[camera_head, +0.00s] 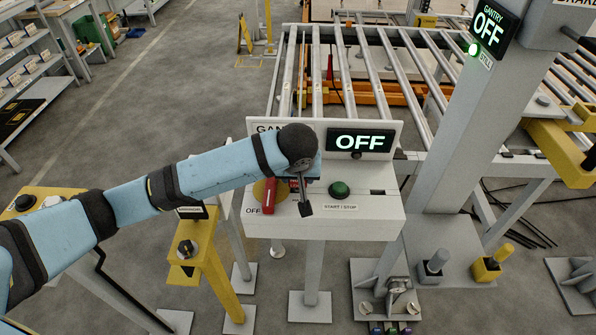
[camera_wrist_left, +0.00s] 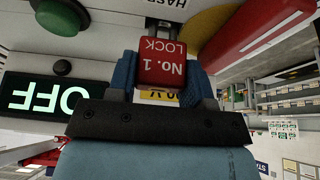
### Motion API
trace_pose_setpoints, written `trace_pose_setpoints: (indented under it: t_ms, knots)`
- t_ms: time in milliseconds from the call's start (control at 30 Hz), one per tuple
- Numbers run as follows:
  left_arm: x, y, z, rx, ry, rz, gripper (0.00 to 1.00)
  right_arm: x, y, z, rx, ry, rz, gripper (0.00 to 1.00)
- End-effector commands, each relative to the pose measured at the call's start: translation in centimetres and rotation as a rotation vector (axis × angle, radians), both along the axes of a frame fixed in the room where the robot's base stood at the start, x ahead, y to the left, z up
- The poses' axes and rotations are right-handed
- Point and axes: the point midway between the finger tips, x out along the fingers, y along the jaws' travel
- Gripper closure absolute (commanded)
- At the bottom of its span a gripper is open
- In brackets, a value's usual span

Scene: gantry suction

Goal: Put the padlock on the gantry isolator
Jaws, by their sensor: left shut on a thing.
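The padlock (camera_wrist_left: 162,68) is a red block lettered "No. 1 LOCK". In the left wrist view it sits between the blue finger pads of my left gripper (camera_wrist_left: 165,75), which is shut on it. Its shackle end points toward the panel face, near a label reading "HASP"; I cannot tell whether it touches the hasp. The gantry isolator has a red handle (camera_head: 267,203) over a yellow disc (camera_head: 258,190), beside the "OFF" mark. In the head view my left gripper (camera_head: 300,183) is just right of the handle, and my wrist hides most of the padlock. My right gripper is not in view.
The control box (camera_head: 370,208) carries a green button (camera_head: 339,189) right of my gripper and a lit "OFF" display (camera_head: 360,141) above. A yellow post (camera_head: 210,265) stands at left. A thick grey column (camera_head: 455,130) rises at right. A roller conveyor (camera_head: 345,75) lies behind.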

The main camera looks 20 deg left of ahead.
Motion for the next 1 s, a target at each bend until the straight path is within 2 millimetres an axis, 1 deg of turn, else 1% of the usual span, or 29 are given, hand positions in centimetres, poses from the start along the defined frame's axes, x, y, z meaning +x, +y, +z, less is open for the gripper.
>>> trace_pose_setpoints:
  t_ms: [833, 867, 900, 967, 1000]
  knots:
    - [0.0, 0.0, -2.1, -0.001, 0.0, 0.0, 0.8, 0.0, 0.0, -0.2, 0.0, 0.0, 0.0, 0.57]
    - [0.0, 0.0, -2.0, -0.001, 0.0, 0.0, 0.47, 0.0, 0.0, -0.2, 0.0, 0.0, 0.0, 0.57]
    - [0.0, 0.0, -2.0, -0.001, 0.0, 0.0, 0.38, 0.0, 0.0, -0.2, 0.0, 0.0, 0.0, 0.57]
    - [0.0, 0.0, -2.0, -0.001, 0.0, 0.0, 0.24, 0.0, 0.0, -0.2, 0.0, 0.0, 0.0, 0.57]
    - [0.0, 0.0, -2.0, -0.001, 0.0, 0.0, 0.24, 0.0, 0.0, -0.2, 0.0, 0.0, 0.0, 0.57]
